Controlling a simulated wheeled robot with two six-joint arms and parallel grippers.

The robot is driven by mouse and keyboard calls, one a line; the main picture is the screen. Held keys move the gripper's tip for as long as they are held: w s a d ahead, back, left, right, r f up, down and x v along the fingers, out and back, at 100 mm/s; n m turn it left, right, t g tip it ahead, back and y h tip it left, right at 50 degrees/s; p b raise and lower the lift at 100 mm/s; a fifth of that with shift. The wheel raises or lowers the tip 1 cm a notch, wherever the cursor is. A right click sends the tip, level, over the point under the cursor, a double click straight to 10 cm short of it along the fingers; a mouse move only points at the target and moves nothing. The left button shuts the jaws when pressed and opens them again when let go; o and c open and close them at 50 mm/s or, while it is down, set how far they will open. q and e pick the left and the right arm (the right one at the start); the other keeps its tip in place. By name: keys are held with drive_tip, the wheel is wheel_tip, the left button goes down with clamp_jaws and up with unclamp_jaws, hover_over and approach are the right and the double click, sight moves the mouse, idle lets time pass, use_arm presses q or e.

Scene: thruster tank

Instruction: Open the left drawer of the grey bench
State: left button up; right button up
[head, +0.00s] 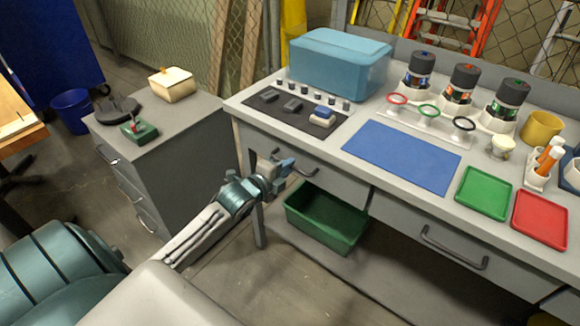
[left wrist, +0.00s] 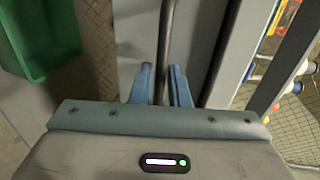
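The grey bench (head: 390,208) stands on the right in the head view. Its left drawer (head: 341,186) is under the left part of the top, and its front looks about flush with the bench. The drawer's dark bar handle (head: 306,172) is partly hidden by my left gripper (head: 284,168). In the left wrist view the handle (left wrist: 166,35) runs between the two blue fingers (left wrist: 160,85), which sit close on either side of it. The gripper looks shut on the handle. My right gripper is out of view.
A green bin (head: 325,218) stands below the drawer. A second drawer handle (head: 453,250) is further right. A grey cabinet (head: 185,165) stands left of the bench. The bench top carries a blue box (head: 338,65), a blue mat (head: 400,157) and trays. Floor before the bench is clear.

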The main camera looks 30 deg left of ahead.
use_arm(q)
drive_tip(key=shift+w+f, duration=0.1)
drive_tip(key=shift+w, duration=0.6)
drive_tip(key=shift+c, duration=0.4)
clamp_jaws()
